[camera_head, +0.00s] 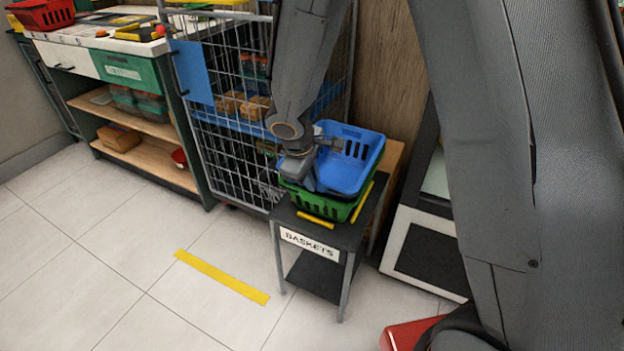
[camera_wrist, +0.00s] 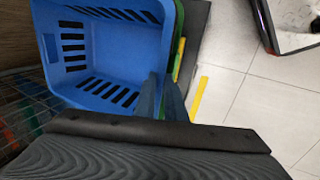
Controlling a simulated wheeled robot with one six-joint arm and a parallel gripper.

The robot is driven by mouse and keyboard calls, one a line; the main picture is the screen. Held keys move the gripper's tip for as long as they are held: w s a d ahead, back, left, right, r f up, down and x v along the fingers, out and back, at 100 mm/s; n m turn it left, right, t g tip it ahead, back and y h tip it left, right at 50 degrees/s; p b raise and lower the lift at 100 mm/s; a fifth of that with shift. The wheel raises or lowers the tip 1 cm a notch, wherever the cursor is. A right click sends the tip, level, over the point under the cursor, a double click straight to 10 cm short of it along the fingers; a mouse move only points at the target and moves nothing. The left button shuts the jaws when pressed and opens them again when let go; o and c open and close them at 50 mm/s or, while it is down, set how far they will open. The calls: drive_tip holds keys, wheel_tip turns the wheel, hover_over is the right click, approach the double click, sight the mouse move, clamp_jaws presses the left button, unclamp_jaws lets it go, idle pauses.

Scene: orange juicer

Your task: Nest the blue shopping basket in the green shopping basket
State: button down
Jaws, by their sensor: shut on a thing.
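The blue basket (camera_head: 345,172) is over the green basket (camera_head: 340,210), its lower part hidden by the green one's walls. It looks set down inside, a little tilted; I cannot tell whether its base touches the green floor. In the wrist view the blue basket (camera_wrist: 112,45) shows its empty inside, with a strip of the green basket (camera_wrist: 180,45) along its right side. The green basket stands on the black stand top (camera_head: 290,215). My gripper (camera_head: 318,168) is shut on the blue basket's near-left wall; the fingers (camera_wrist: 163,98) also show in the wrist view.
The stand carries a BASKETS label (camera_head: 310,243) and yellow corner strips. A wire cage (camera_head: 230,140) is close on the left, a wooden panel (camera_head: 378,70) behind. A red basket (camera_head: 42,14) sits on the far-left counter. The floor in front is clear, with yellow tape (camera_head: 222,277).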

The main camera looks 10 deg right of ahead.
drive_tip(key=shift+f+b, duration=0.55)
drive_tip(key=shift+b, duration=0.15)
idle(0.5)
drive_tip(key=c, duration=1.7)
unclamp_jaws()
drive_tip(key=shift+c, duration=0.2)
drive_tip(key=p+v, duration=0.2)
drive_tip(key=v, duration=0.6)
drive_tip(key=s+d+r+m+g+y+p, duration=0.1)
drive_tip(key=s+d+r+m+p, duration=0.3)
drive_tip(key=s, duration=0.6)
drive_tip(key=s+d+r+m+g+y+p, duration=0.1)
drive_tip(key=s+d+r+m+p, duration=0.3)
drive_tip(key=s, duration=0.7)
wheel_tip(320, 180, up, 4)
drive_tip(key=d+m+g, duration=0.1)
drive_tip(key=d+m, duration=0.1)
drive_tip(key=m, duration=0.1)
drive_tip(key=shift+d+f+p, duration=0.25)
drive_tip(key=shift+d+p, duration=0.05)
drive_tip(key=shift+d, duration=0.1)
